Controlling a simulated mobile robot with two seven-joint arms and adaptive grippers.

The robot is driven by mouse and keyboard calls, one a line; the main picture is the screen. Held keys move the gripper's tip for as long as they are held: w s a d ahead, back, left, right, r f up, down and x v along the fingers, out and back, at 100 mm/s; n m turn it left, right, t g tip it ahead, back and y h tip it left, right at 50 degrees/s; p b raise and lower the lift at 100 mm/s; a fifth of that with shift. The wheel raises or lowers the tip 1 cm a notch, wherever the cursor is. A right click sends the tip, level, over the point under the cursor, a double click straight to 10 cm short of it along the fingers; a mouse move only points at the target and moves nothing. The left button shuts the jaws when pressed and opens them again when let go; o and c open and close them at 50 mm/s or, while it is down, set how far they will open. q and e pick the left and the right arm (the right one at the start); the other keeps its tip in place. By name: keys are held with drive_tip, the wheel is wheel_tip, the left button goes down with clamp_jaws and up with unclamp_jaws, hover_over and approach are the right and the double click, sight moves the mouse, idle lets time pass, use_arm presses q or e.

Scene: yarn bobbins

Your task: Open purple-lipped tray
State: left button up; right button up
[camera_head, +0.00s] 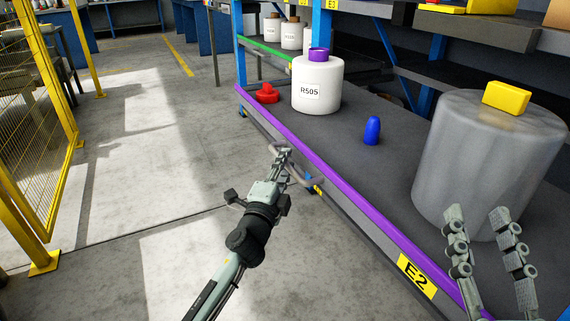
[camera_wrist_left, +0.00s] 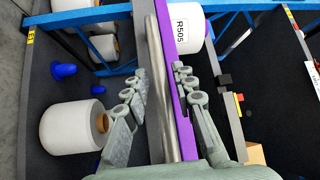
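The purple-lipped tray shows its purple lip (camera_head: 345,190) along the front edge of a shelf, with a grey bar handle (camera_head: 312,186) on its front. My left gripper (camera_head: 281,155) is at the far end of this handle. In the left wrist view, my left gripper's fingers (camera_wrist_left: 158,85) are apart, with the metal handle bar (camera_wrist_left: 163,110) running between them. The purple lip (camera_wrist_left: 166,15) lies beside the bar, close to the right finger. Contact cannot be told. My right gripper (camera_head: 478,212) is open and empty, in front of a large grey cylinder (camera_head: 480,150).
On the tray stand a white R505 bobbin (camera_head: 318,88), a red piece (camera_head: 267,94) and a blue cone (camera_head: 372,130). A yellow block (camera_head: 506,97) tops the grey cylinder. Floor left of the shelf is clear up to the yellow fence (camera_head: 35,130).

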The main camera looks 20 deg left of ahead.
use_arm(q)
drive_tip(key=shift+o, duration=0.2)
drive_tip(key=shift+s, duration=0.1)
drive_tip(key=s+d+f, duration=0.1)
drive_tip(key=s, duration=1)
drive_tip(key=shift+s+d+f, duration=0.25)
drive_tip(key=shift+s+f, duration=0.05)
drive_tip(key=shift+s, duration=0.05)
